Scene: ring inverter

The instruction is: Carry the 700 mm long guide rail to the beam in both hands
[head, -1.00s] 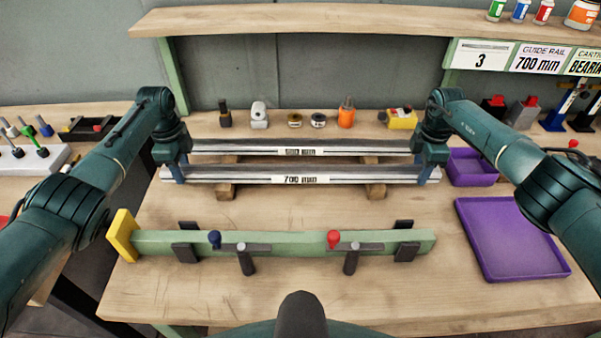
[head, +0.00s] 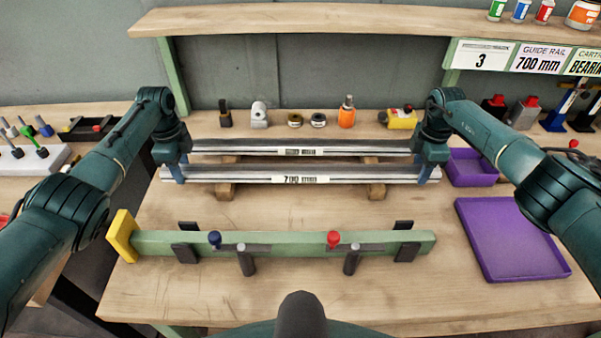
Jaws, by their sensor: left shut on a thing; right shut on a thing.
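The guide rail labelled 700 mm (head: 255,174) is a long silver bar lying level across wooden blocks, its label blurred at the middle. My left gripper (head: 178,175) points down and is shut on its left end. My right gripper (head: 425,174) points down and is shut on its right end. The rail appears to be still at the height of the blocks; I cannot tell whether there is a gap.
A second rail (head: 240,147) lies just behind the held one. Wooden blocks (head: 376,191) stand beneath. Small items, including an orange bottle (head: 346,113), line the back. A purple tray (head: 511,240) and purple bin (head: 473,168) are at right. Bare table lies between rail and beam.

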